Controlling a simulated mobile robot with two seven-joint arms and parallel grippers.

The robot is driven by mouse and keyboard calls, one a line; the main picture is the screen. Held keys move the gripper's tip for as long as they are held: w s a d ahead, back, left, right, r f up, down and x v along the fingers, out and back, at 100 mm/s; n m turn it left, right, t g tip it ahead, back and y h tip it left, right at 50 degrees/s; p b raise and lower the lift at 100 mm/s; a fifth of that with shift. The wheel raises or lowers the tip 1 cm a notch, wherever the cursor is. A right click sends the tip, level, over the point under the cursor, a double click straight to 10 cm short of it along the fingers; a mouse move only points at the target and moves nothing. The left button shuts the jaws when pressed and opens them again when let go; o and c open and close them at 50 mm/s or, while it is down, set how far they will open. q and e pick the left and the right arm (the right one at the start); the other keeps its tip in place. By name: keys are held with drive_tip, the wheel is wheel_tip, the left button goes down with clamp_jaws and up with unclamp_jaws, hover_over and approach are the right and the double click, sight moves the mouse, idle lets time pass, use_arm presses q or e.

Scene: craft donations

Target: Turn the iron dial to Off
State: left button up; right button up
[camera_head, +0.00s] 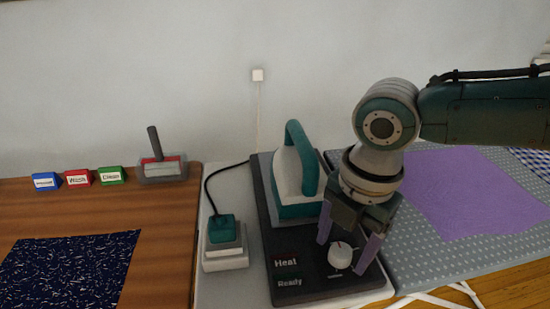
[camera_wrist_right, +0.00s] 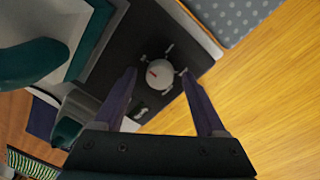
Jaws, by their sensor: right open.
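The iron dial (camera_head: 340,256) is a white round knob on the dark base plate (camera_head: 310,290) in the head view, with a small red mark on its face. It also shows in the right wrist view (camera_wrist_right: 160,74). My right gripper (camera_head: 350,243) is open and points down over the dial. In the right wrist view its two purple fingers (camera_wrist_right: 157,76) stand to either side of the knob, with gaps that make contact hard to judge. Labels "Heat" and "Ready" are beside the dial. The teal and white iron (camera_head: 298,180) stands behind it on the base. My left gripper is out of view.
A teal plug (camera_head: 222,230) sits in a white block left of the base, with a black cord behind. A purple cloth (camera_head: 475,190) lies on the dotted board at the right. Colored label blocks (camera_head: 78,178) and a lint-brush-like tool (camera_head: 160,167) stand on the wooden table.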

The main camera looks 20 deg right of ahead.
sight(346, 254)
wheel_tip(346, 254, up, 10)
drive_tip(key=p, duration=0.1)
drive_tip(key=shift+s, duration=0.25)
drive_tip(key=shift+d, duration=0.1)
idle(0.3)
